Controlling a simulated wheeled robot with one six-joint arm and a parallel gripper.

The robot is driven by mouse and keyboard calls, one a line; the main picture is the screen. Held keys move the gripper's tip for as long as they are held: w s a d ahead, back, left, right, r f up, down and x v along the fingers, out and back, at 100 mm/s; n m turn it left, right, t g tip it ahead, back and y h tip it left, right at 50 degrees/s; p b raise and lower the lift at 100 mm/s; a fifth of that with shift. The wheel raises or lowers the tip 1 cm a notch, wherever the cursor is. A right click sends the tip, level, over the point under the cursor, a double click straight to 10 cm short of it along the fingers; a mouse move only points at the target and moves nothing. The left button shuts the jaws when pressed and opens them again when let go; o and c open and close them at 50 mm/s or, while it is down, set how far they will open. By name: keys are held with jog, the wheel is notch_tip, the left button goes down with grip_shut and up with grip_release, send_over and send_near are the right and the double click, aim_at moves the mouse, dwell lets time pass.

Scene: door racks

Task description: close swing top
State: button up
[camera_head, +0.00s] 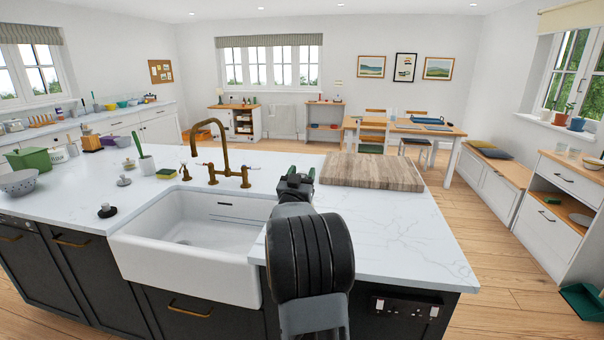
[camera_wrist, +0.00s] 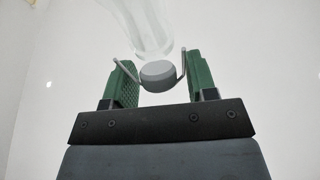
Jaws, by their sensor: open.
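In the wrist view a clear glass bottle (camera_wrist: 147,22) shows at the top centre, cut off by the frame edge. A grey round swing top (camera_wrist: 158,75) with a thin wire bail (camera_wrist: 181,66) is at its near end; whether it is seated on the mouth I cannot tell. My gripper (camera_wrist: 156,62) is open, its two green fingers on either side of the swing top and wire, with gaps showing. In the head view my gripper (camera_head: 295,182) is over the island counter, right of the tap; the bottle is not discernible there.
A wooden board (camera_head: 372,171) lies on the counter right of my gripper. A brass tap (camera_head: 228,160) and white sink (camera_head: 190,255) are to the left. A black round item (camera_head: 107,210) stands left of the sink. The right front counter is clear.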

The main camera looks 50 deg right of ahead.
jog(key=shift+c, duration=0.2)
jog(key=c, duration=0.8)
jog(key=shift+w+d+r+g+y+p, duration=0.1)
jog(key=shift+d+r+g+y+p, duration=0.15)
jog(key=shift+r+y+p, duration=0.6)
jog(key=shift+w+d+f+g+y+p, duration=0.1)
jog(key=shift+d+f+g+y+p, duration=0.15)
jog(key=shift+p, duration=0.4)
jog(key=shift+w+f+g+y+p, duration=0.1)
jog(key=shift+f+p, duration=0.25)
jog(key=shift+p, duration=0.25)
jog(key=shift+f+y, duration=0.25)
jog(key=shift+y, duration=0.05)
jog(key=o, duration=0.8)
jog(key=shift+o, duration=0.2)
